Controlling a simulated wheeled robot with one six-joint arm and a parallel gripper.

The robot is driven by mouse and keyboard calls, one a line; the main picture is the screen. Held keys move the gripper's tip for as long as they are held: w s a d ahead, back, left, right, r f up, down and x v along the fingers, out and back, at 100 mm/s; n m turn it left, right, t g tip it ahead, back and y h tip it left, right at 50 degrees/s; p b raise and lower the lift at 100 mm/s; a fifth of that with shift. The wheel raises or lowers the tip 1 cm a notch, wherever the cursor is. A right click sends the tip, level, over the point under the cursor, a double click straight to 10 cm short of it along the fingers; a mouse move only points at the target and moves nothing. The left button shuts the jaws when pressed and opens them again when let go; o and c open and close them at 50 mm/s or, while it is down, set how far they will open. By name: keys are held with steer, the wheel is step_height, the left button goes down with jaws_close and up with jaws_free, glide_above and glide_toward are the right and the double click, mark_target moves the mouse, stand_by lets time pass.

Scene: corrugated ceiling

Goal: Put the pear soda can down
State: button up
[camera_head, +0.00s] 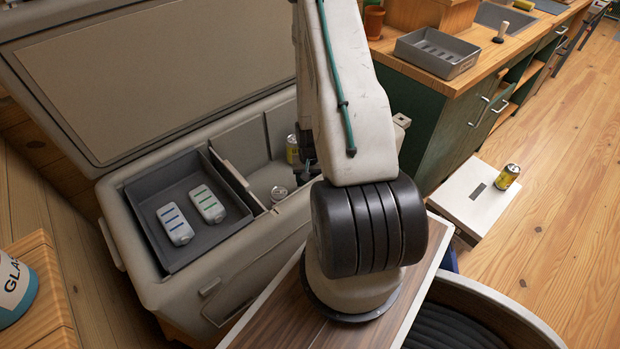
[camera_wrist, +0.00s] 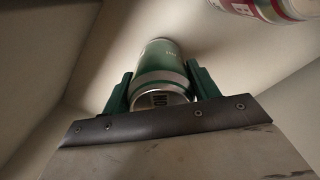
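In the wrist view a green can with a silver rim (camera_wrist: 160,68), which I take for the pear soda can, sits between the two green fingers of my gripper (camera_wrist: 161,84). The fingers touch or nearly touch its sides, and it looks gripped. Its far end lies close to a pale surface. In the head view my gripper (camera_head: 307,166) is inside the right part of the open cooler (camera_head: 255,262), mostly hidden by my arm. The green can cannot be made out surely there.
A red and white can (camera_wrist: 262,8) is near in the wrist view. The cooler also holds a yellow can (camera_head: 292,150), a silver-topped can (camera_head: 278,193) and a grey tray (camera_head: 192,250) with two white packs. Cooler walls stand close around my gripper.

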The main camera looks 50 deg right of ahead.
steer(key=o, duration=0.4)
steer(key=shift+o, duration=0.2)
steer(key=shift+r, duration=3.9)
